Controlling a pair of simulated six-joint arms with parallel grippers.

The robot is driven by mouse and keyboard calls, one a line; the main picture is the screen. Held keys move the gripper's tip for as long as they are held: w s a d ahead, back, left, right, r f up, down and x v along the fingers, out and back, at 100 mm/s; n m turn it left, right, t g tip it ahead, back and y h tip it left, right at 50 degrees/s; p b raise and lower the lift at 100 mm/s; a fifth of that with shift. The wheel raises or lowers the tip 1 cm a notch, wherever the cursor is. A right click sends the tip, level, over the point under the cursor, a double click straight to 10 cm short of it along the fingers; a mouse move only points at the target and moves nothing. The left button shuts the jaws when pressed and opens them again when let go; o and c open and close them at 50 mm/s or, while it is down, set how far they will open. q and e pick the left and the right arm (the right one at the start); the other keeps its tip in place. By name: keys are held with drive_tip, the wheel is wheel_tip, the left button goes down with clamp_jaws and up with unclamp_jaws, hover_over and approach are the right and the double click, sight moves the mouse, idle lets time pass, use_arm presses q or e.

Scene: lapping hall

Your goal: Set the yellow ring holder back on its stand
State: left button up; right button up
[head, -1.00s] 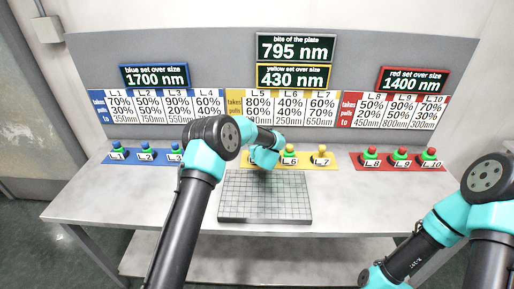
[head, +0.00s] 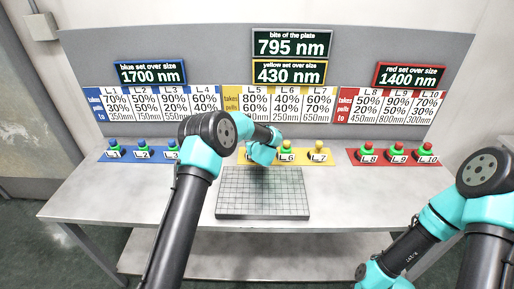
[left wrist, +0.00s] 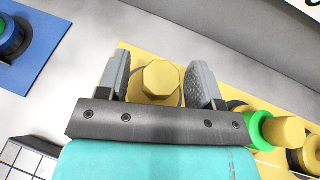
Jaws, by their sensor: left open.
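A yellow ring holder with an eight-sided top (left wrist: 160,80) stands on the yellow stand (left wrist: 233,87) in the left wrist view. My left gripper (left wrist: 159,82) is open, with one finger on each side of this holder. Whether the fingers touch it, and its lower part, cannot be seen clearly. Two more yellow-topped holders, L6 (head: 286,146) and L7 (head: 318,146), stand to the right on the same strip. In the head view my left arm hides the L5 place and the left fingertips. My right arm is at the right; its gripper is out of view.
A gridded grey plate (head: 262,193) lies on the table's front middle. A blue stand (head: 127,156) with blue-topped holders is at left, a red stand (head: 395,158) with red-topped ones at right. The back panel (head: 210,54) carries number signs. The table (head: 120,190) is clear at front left.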

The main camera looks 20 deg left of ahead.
use_arm(q)
drive_tip(key=v, duration=1.2)
drive_tip(key=shift+a+f, duration=0.1)
drive_tip(key=shift+a, duration=0.05)
